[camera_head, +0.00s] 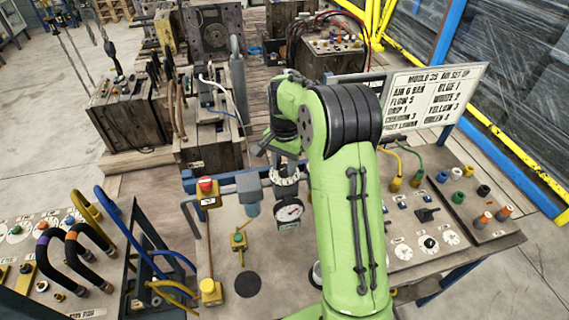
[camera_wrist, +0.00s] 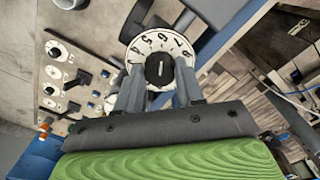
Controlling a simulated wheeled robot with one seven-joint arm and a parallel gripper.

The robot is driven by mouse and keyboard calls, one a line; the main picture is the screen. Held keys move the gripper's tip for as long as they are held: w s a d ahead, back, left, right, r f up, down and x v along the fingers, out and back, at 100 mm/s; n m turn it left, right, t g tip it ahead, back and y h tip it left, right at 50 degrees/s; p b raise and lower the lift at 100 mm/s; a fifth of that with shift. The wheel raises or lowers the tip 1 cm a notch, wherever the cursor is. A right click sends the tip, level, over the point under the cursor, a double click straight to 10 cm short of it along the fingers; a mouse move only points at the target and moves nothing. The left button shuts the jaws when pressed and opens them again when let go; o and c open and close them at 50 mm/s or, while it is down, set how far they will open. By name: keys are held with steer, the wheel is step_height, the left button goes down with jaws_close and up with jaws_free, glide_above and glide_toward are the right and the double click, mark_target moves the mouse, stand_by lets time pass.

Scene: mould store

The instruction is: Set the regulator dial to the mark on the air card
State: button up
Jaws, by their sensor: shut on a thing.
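The regulator dial shows in the wrist view as a white numbered ring (camera_wrist: 146,43) around a black knob (camera_wrist: 160,72). A short white line on the knob points up the picture, roughly towards what looks like the 6; the lower ring is hidden by my fingers. My gripper (camera_wrist: 160,82) is shut on the knob, one finger on each side. In the head view the dial (camera_head: 286,182) is partly hidden under my arm, above a round pressure gauge (camera_head: 289,212). The air card (camera_head: 435,95) stands at the back right; its air line seems to read 6 bar.
Small dials and coloured fittings fill the panel (camera_head: 430,243) on the right. Curved hoses (camera_head: 80,255) rise at the lower left.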

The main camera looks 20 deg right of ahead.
mark_target(284, 168)
stand_by(0.3)
steer(key=o, duration=1)
steer(key=shift+o, duration=0.2)
steer(key=shift+r, duration=0.1)
step_height(284, 168, up, 16)
steer(key=p, duration=0.2)
